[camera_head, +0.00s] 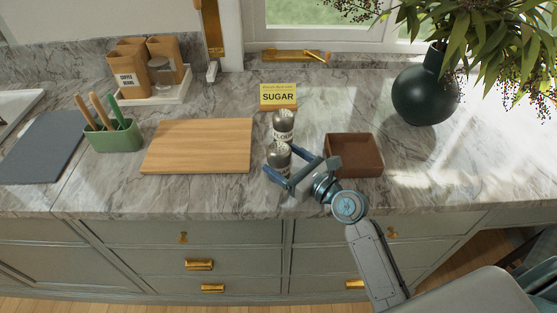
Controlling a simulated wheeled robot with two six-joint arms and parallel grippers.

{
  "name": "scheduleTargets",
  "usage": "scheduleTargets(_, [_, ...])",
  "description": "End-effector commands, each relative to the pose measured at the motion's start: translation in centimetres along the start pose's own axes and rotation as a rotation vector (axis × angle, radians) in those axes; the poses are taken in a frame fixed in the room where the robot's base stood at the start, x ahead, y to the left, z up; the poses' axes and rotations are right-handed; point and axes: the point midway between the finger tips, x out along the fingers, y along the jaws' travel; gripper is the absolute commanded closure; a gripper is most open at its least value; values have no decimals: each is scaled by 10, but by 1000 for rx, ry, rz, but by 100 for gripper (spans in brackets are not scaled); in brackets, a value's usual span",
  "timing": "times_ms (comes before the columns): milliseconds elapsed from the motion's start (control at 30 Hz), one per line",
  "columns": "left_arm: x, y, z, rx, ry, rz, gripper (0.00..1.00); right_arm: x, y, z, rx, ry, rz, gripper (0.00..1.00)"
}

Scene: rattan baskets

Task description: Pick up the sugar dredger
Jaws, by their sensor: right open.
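Two metal-topped shakers stand upright one behind the other on the marble counter. The rear shaker (283,125) has a label that appears to read FLOUR. The front shaker (278,153) has its label mostly hidden, so I cannot read whether it is the sugar dredger. A yellow card reading SUGAR (278,96) stands behind both. My right gripper (280,159) is open, with its blue fingers on either side of the front shaker. I cannot tell whether either finger touches it. My left gripper is not in view.
A brown square tray (354,137) lies close to the right of my gripper. A wooden board (198,122) lies to the left, beside a green utensil holder (113,138). A dark round vase (424,95) with a plant stands at right. The counter's front edge is close.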

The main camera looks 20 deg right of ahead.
Motion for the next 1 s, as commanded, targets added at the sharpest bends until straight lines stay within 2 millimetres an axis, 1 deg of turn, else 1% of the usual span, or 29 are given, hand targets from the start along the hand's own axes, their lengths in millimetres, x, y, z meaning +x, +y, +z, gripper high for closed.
scheduleTargets(33, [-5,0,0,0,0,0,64,9,1,4,5,-4,-1,21])
scheduleTargets(100, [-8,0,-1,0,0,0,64,19,3,4,5,-3,-1,21])
scheduleTargets(233, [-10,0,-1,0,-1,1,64,35,3,3,3,-2,0,21])
scheduleTargets(333, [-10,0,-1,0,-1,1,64,40,3,2,1,-1,0,21])
scheduleTargets(533, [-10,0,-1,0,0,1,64,40,3,1,1,0,0,21])
scheduleTargets(567, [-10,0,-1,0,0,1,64,40,3,1,1,0,0,25])
scheduleTargets(700, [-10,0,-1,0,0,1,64,40,3,1,1,0,0,52])
scheduleTargets(767, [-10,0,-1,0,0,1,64,40,3,1,1,0,0,64])
scheduleTargets(800, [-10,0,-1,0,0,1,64,40,3,1,1,0,0,72])
scheduleTargets(833, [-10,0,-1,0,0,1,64,40,3,2,0,-1,-1,73])
scheduleTargets(1000, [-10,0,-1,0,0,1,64,40,3,2,0,-1,-1,73])
